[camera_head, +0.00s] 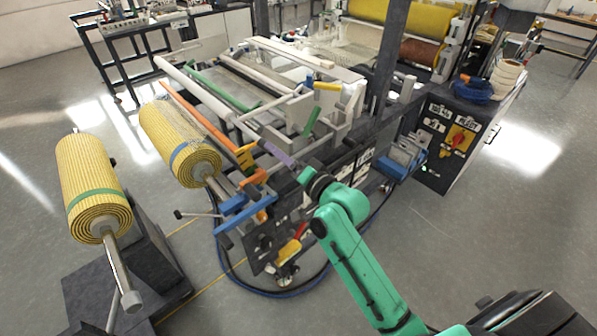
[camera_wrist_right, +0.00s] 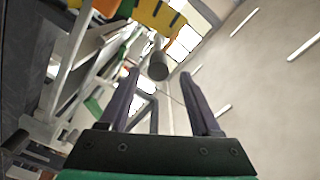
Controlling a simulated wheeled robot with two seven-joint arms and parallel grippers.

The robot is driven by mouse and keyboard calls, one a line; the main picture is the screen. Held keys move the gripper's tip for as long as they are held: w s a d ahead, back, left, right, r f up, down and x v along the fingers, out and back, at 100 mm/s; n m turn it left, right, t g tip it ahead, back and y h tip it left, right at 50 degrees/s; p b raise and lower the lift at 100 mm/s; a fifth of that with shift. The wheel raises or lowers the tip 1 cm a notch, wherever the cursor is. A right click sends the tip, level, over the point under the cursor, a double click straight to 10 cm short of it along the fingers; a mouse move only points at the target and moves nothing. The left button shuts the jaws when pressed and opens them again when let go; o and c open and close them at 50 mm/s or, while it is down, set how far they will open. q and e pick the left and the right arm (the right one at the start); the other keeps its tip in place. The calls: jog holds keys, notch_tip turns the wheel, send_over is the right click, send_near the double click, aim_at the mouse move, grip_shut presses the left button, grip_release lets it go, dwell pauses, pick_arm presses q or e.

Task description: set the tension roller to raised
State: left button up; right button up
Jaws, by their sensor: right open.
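The laminating machine (camera_head: 345,160) stands in the middle of the head view, with several long rollers across it. One is a green roller (camera_head: 222,87) and one is an orange bar (camera_head: 195,108). I cannot tell for certain which is the tension roller or how it is set. My right gripper (camera_head: 278,153) reaches the machine's near side, by the orange and yellow brackets. In the right wrist view my gripper (camera_wrist_right: 162,95) is open, its two dark fingers apart. A grey rounded rod end (camera_wrist_right: 158,66) shows between and beyond the fingertips; contact is not visible. My left gripper is not in view.
A yellow mesh roll (camera_head: 180,145) sits on a shaft at the machine's left. Another yellow roll (camera_head: 95,185) stands on a dark stand (camera_head: 150,255). Blue hoses lie on the floor below the machine.

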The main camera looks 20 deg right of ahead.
jog(key=b+v, duration=0.2)
jog(key=v, duration=0.6)
jog(key=s+d+f+n+g+h, duration=0.1)
jog(key=s+d+f+g+h, duration=0.1)
jog(key=f, duration=1)
jog(key=s+d+f+n+g+h, duration=0.1)
jog(key=d+f+g, duration=0.15)
jog(key=f, duration=0.95)
jog(key=s+d+f+n+g+h, duration=0.1)
jog(key=s+d+f+g+h, duration=0.1)
jog(key=f, duration=1)
jog(key=s+d+f+n+g+h, duration=0.1)
jog(key=s+f+n+g, duration=0.15)
jog(key=s+f, duration=0.55)
jog(key=s+d+f+n+g, duration=0.1)
jog(key=s+f+g, duration=0.2)
jog(key=s+f, duration=0.55)
jog(key=s+f+n+g, duration=0.1)
jog(key=s+f, duration=0.2)
jog(key=s, duration=0.4)
jog(key=s+f+n+g, duration=0.2)
jog(key=s, duration=0.6)
jog(key=shift+d+f+g+h, duration=0.2)
jog(key=shift+f+g+h, duration=0.1)
jog(key=shift+f+h, duration=0.1)
jog(key=shift+s, duration=0.1)
